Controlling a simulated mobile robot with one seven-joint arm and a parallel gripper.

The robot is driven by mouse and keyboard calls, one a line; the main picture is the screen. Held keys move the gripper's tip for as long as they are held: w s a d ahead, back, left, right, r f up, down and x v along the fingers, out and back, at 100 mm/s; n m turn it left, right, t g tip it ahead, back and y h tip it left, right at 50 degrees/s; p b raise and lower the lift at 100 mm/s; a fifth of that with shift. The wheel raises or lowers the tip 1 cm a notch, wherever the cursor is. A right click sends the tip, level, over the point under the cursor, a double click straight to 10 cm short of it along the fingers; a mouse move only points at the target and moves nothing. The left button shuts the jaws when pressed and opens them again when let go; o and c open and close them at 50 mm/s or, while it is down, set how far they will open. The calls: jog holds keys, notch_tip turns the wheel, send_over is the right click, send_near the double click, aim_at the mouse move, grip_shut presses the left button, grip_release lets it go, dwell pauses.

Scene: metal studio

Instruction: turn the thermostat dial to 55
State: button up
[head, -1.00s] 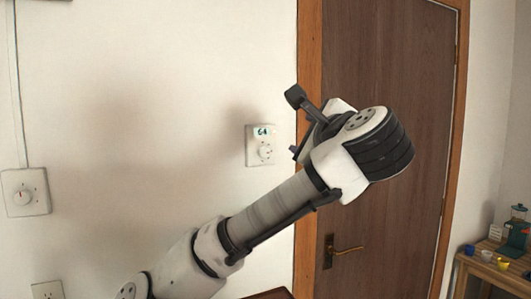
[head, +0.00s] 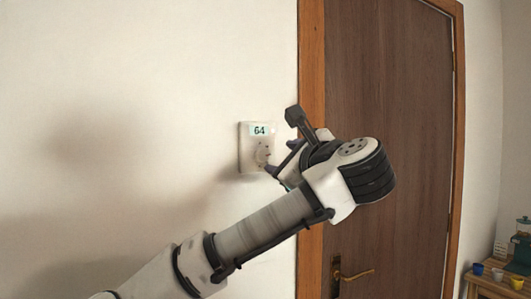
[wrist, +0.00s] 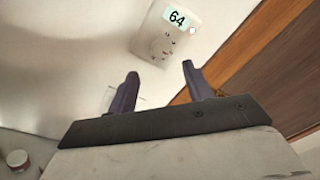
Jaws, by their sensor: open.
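The thermostat (head: 246,156) is a pale plate on the wall left of the door frame, and its green display reads 64. Its white dial (head: 262,154) sits below the display, partly crowded by my gripper in the head view. In the wrist view, the thermostat (wrist: 148,34) is tilted, with tick marks around the dial (wrist: 159,46). My gripper (wrist: 160,70) is open and empty. Its two dark fingers are spread below the dial in that view and do not appear closed on it. In the head view, my gripper (head: 271,172) is close at the thermostat's lower right; contact cannot be told.
A brown door (head: 390,90) with an orange-brown wooden frame (head: 311,60) stands right of the thermostat, behind my arm. A door handle (head: 352,274) is low on it. A wooden table (head: 490,285) with small cups is at the far right. The wall left of the thermostat is bare.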

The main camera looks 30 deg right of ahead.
aim_at(262, 155)
jog(key=w+p, duration=0.1)
jog(key=w, duration=0.2)
jog(key=w+d, duration=0.1)
jog(key=w, duration=0.2)
jog(key=w+p, duration=0.1)
jog(key=w, duration=0.2)
jog(key=shift+d+p, duration=0.2)
jog(key=shift+p, duration=0.1)
jog(key=shift+f, duration=0.1)
jog(key=c, duration=1)
